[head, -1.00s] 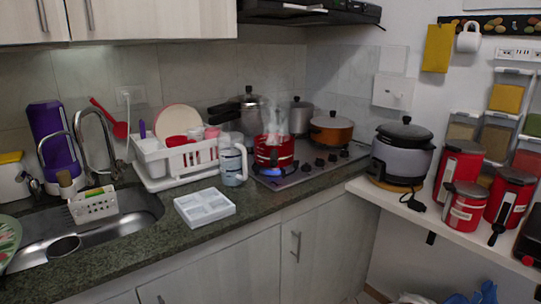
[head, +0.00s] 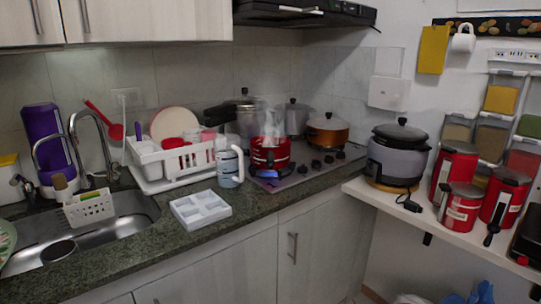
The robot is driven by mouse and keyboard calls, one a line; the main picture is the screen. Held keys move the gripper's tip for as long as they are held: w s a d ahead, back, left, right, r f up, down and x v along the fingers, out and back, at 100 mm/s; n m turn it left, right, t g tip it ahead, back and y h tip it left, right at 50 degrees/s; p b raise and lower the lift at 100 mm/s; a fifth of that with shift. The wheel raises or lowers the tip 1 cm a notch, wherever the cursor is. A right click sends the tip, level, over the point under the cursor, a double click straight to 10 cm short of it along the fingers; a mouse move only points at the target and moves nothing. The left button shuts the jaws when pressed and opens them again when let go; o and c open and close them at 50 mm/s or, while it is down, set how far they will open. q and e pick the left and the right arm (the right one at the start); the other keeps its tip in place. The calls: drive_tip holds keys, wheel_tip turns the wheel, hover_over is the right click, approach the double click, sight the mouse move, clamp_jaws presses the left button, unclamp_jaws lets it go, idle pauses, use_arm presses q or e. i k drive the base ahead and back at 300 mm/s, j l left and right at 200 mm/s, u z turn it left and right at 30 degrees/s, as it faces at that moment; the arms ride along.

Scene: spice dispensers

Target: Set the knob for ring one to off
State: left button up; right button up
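The cooktop (head: 300,172) is set in the dark counter, with several black knobs (head: 328,159) grouped on its surface between the pots. Their settings are too small to read. A red pot (head: 270,155) stands on the front left burner, with steam above it and a blue flame showing under its left side. An orange pot (head: 327,131) with a lid stands at the back right of the cooktop. Silver pots (head: 292,117) stand behind. Neither of my grippers is in the head view.
A white pitcher (head: 229,167) stands just left of the red pot. A white divided tray (head: 200,209) lies on the counter in front. A dish rack (head: 172,163) and sink (head: 120,221) are left. A rice cooker (head: 397,155) and red canisters stand on the right shelf (head: 400,207).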

sight(302, 170)
drive_tip(key=z, duration=0.15)
drive_tip(key=k+j+z, duration=0.1)
drive_tip(key=j, duration=0.2)
drive_tip(key=i+l, duration=0.45)
drive_tip(key=l, duration=0.2)
drive_tip(key=i+l+u, duration=0.45)
drive_tip(key=l, duration=0.3)
